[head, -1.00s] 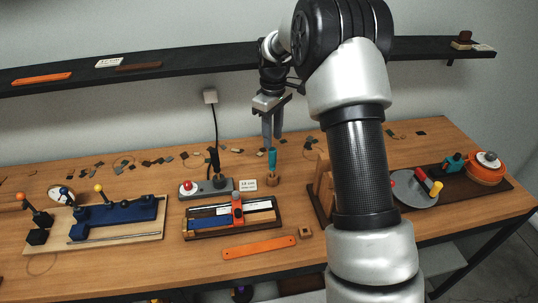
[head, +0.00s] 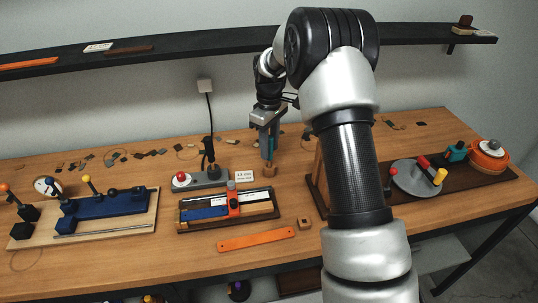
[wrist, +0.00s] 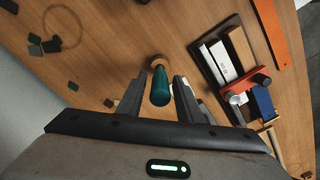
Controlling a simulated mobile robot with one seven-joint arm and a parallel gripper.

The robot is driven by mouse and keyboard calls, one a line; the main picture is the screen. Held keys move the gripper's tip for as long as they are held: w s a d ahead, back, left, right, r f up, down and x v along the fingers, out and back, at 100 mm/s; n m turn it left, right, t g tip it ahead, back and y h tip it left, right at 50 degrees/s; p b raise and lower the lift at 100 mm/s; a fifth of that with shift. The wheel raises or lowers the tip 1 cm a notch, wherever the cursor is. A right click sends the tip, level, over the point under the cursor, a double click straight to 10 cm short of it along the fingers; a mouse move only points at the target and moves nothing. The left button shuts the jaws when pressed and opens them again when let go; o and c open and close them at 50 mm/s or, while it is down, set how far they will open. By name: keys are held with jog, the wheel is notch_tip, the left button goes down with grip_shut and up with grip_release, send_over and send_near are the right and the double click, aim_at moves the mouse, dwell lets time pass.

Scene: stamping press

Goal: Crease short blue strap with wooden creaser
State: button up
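A tool with a teal handle (wrist: 160,86) stands upright in a small wooden holder (head: 269,171); I take it for the creaser, though its lower end is hidden. My gripper (head: 269,149) points down over it, also seen in the wrist view (wrist: 159,98). Its fingers are apart, one on each side of the teal handle, with gaps showing. A short blue strap (head: 205,213) lies in a dark-framed tray (head: 229,227) beside a white strip, with an orange clamp-like piece (head: 234,203) across the tray. The strap's blue end shows in the wrist view (wrist: 263,102).
An orange strip (head: 257,239) and small wooden block (head: 305,223) lie in front of the tray. A grey base with red button (head: 180,178) and a small sign (head: 244,175) stand left of the holder. A blue press fixture (head: 105,211) is farther left; a grey disc (head: 416,178) is right.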

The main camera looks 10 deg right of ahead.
grip_shut()
jog(key=shift+r+p, duration=1.9)
jog(key=shift+r, duration=0.95)
jog(key=c, duration=0.5)
grip_release()
jog(key=shift+f, duration=0.1)
grip_shut()
